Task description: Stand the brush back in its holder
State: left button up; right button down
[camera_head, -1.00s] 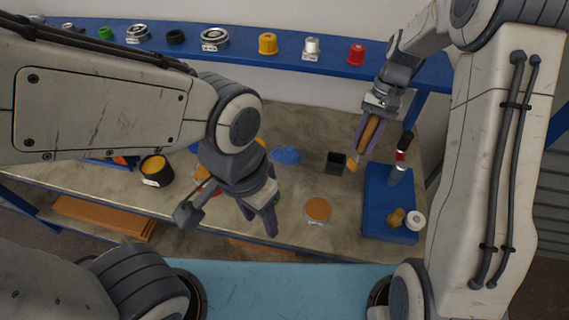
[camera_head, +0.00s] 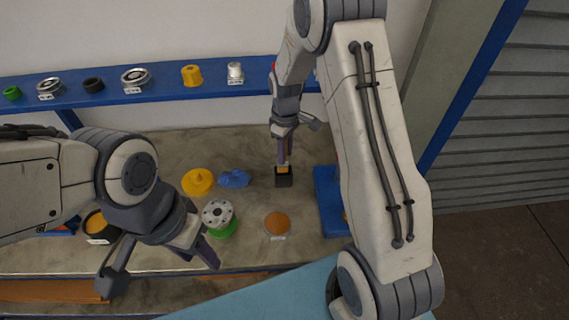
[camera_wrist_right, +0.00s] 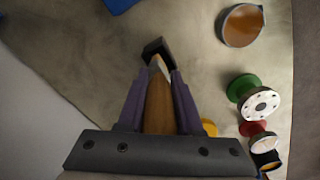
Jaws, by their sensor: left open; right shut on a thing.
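The holder (camera_head: 284,180) is a small black square cup on the bench; it also shows in the right wrist view (camera_wrist_right: 154,47). My right gripper (camera_head: 284,160) is directly above it, shut on the wooden handle of the brush (camera_wrist_right: 159,108). The brush points down, and its lower end meets the mouth of the holder. The bristle end is mostly hidden in the wrist view, so I cannot tell how deep it sits. My left gripper (camera_head: 200,252) is open and empty near the bench's front edge, in front of the flanged vessel.
A white-flanged green vessel (camera_head: 218,216), a yellow part (camera_head: 198,181) and a blue cloth-like piece (camera_head: 235,178) lie left of the holder. An orange-topped dish (camera_head: 277,223) is in front. A blue tray (camera_head: 328,205) is close on the right. A blue shelf (camera_head: 155,90) runs behind.

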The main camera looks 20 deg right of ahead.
aim_at(281, 168)
notch_tip(281, 168, down, 4)
jog(key=shift+f+p, duration=0.1)
jog(key=shift+p, duration=0.45)
jog(key=shift+f, duration=0.3)
jog(key=shift+f, duration=0.15)
jog(key=c, duration=0.6)
grip_release()
